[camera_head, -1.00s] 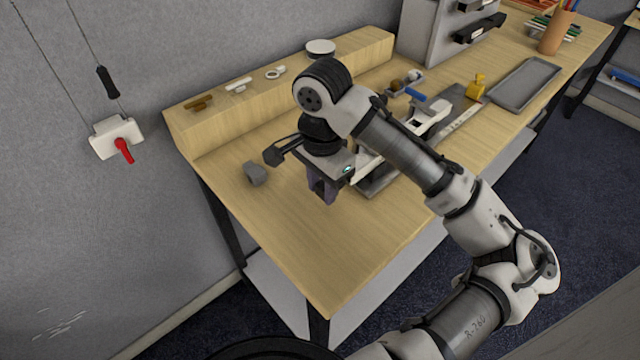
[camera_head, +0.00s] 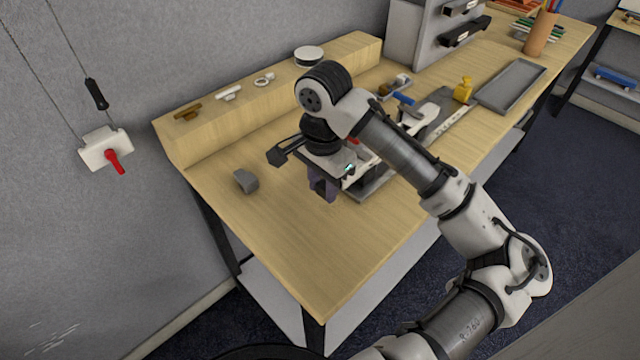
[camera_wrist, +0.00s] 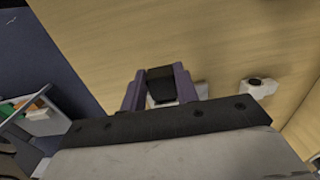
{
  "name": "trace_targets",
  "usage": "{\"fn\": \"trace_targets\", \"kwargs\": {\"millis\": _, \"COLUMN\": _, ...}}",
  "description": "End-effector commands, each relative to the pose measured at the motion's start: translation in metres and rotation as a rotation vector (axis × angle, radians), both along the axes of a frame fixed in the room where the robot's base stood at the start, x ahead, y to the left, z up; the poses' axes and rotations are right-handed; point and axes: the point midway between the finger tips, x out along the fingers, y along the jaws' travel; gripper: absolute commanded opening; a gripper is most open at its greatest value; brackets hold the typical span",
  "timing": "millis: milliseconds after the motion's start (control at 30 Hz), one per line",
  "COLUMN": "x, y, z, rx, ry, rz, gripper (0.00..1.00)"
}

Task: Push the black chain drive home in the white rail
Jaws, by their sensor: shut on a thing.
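My gripper (camera_head: 322,190) is low over the near left part of the wooden table, with purple fingers pointing down. In the wrist view my gripper (camera_wrist: 160,92) is shut on a black block, the chain drive (camera_wrist: 160,84), which sits between the two fingers. A white piece, seemingly the end of the white rail (camera_wrist: 202,90), shows just behind and beside the block. Whether the block is in the rail or only against it cannot be told. In the head view my gripper and arm hide the block and most of the rail.
A grey block (camera_head: 246,181) lies left of my gripper. A raised wooden ledge (camera_head: 215,125) with small parts runs along the wall. A grey tray (camera_head: 511,84) and a yellow object (camera_head: 463,89) are farther right.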

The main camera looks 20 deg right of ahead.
Motion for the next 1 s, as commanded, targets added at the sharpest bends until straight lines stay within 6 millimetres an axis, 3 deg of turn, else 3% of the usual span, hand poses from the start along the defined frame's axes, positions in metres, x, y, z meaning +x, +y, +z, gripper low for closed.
{"fn": "trace_targets", "kwargs": {"millis": 300, "x": 0.003, "y": -0.007, "z": 0.000, "rx": 0.000, "ry": 0.000, "rz": -0.001, "gripper": 0.08}}
{"fn": "trace_targets", "kwargs": {"millis": 333, "x": 0.003, "y": -0.007, "z": 0.000, "rx": -0.001, "ry": 0.000, "rz": -0.001, "gripper": 0.34}}
{"fn": "trace_targets", "kwargs": {"millis": 500, "x": 0.002, "y": -0.007, "z": 0.000, "rx": 0.000, "ry": 0.000, "rz": 0.000, "gripper": 0.56}}
{"fn": "trace_targets", "kwargs": {"millis": 833, "x": 0.002, "y": -0.007, "z": 0.003, "rx": -0.001, "ry": 0.000, "rz": 0.000, "gripper": 0.56}}
{"fn": "trace_targets", "kwargs": {"millis": 1000, "x": 0.003, "y": -0.007, "z": 0.023, "rx": -0.005, "ry": -0.002, "rz": 0.000, "gripper": 0.56}}
